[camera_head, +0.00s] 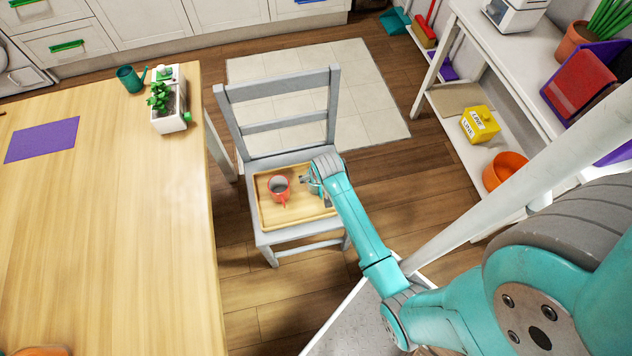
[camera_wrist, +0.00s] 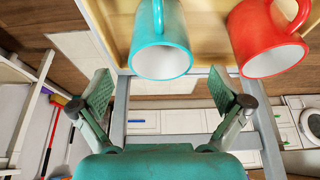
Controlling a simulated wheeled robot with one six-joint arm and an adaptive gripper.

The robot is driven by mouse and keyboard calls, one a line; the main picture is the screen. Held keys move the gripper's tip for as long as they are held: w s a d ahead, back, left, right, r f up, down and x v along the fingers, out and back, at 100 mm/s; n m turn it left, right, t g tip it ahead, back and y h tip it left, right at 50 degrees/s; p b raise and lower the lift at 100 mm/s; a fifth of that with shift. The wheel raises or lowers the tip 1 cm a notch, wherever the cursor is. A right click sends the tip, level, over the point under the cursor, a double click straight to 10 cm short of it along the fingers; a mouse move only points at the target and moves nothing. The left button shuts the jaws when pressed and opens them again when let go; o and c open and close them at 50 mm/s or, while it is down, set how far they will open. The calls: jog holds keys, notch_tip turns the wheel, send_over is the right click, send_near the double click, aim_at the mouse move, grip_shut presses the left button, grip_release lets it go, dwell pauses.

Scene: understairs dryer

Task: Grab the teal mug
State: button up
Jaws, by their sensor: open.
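The teal mug (camera_wrist: 161,45) shows in the wrist view at the top middle, its open rim facing the camera. It lies ahead of and between the two spread fingers of my gripper (camera_wrist: 162,90), with no visible contact. In the head view my gripper (camera_head: 308,181) is over the right part of a wooden tray (camera_head: 298,214) on a grey chair. The arm's end mostly hides the teal mug there. My gripper is open and empty.
A red mug (camera_head: 278,188) stands on the tray left of my gripper; it also shows in the wrist view (camera_wrist: 266,42). The chair back (camera_head: 282,88) rises behind the tray. A wooden table (camera_head: 105,230) is at left, and a white shelf (camera_head: 455,110) at right.

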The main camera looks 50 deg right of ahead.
jog(key=shift+x, duration=2.9)
jog(key=shift+s+a, duration=0.15)
jog(key=c, duration=1.4)
jog(key=shift+o, duration=0.2)
